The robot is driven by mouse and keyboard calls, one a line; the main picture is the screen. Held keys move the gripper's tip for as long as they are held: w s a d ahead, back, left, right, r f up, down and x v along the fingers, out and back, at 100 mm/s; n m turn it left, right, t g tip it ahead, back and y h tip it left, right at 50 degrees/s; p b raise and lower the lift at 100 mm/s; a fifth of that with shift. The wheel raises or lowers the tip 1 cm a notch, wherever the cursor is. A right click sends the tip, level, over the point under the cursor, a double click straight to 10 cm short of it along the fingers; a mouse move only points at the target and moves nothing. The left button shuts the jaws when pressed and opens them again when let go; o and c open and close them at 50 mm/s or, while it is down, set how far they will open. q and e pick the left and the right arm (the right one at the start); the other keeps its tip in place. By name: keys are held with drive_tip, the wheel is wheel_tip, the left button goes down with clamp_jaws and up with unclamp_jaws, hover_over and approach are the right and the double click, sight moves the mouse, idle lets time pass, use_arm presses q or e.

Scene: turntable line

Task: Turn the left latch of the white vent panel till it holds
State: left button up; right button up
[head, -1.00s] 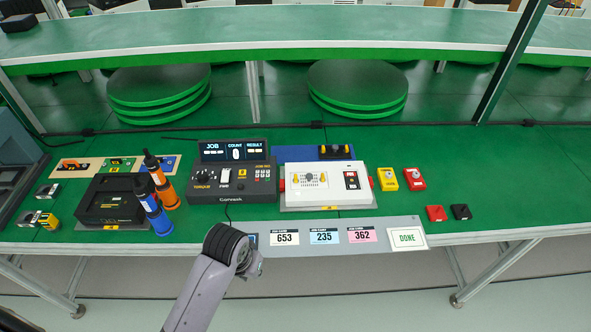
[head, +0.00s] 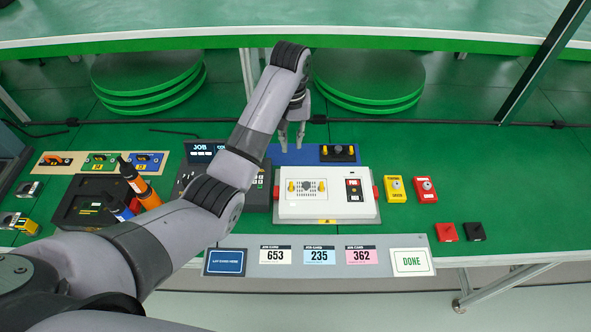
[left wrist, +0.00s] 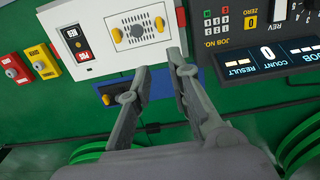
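The white vent panel (head: 326,208) lies on the green bench in the head view, with a round dark vent between two yellow latches. Its left latch (head: 292,186) appears upright at the vent's left; in the left wrist view, turned about, this latch (left wrist: 159,23) is at the vent's right. The right latch (head: 322,186) is on the other side. My left gripper (head: 291,142) is open and empty, fingers pointing down just behind the panel, near the blue mat (head: 290,155). In the left wrist view its fingertips (left wrist: 159,60) are apart and touch no latch. My right gripper is out of view.
A dark job console (head: 190,178), partly hidden by my left arm, stands left of the panel. A black latch piece (head: 338,153) sits behind it. Yellow (head: 396,189) and red (head: 425,190) button boxes stand right. Job cards lie on the front strip (head: 300,268).

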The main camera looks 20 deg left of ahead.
use_arm(q)
wheel_tip(320, 180, down, 2)
drive_tip(key=s+b, duration=0.2)
drive_tip(key=p, duration=0.1)
hover_over(291, 183)
wheel_tip(291, 183, down, 10)
drive_tip(key=shift+s+f, duration=0.1)
drive_tip(key=shift+s, duration=0.05)
wheel_tip(291, 183, down, 4)
drive_tip(key=shift+f, duration=0.2)
clamp_jaws()
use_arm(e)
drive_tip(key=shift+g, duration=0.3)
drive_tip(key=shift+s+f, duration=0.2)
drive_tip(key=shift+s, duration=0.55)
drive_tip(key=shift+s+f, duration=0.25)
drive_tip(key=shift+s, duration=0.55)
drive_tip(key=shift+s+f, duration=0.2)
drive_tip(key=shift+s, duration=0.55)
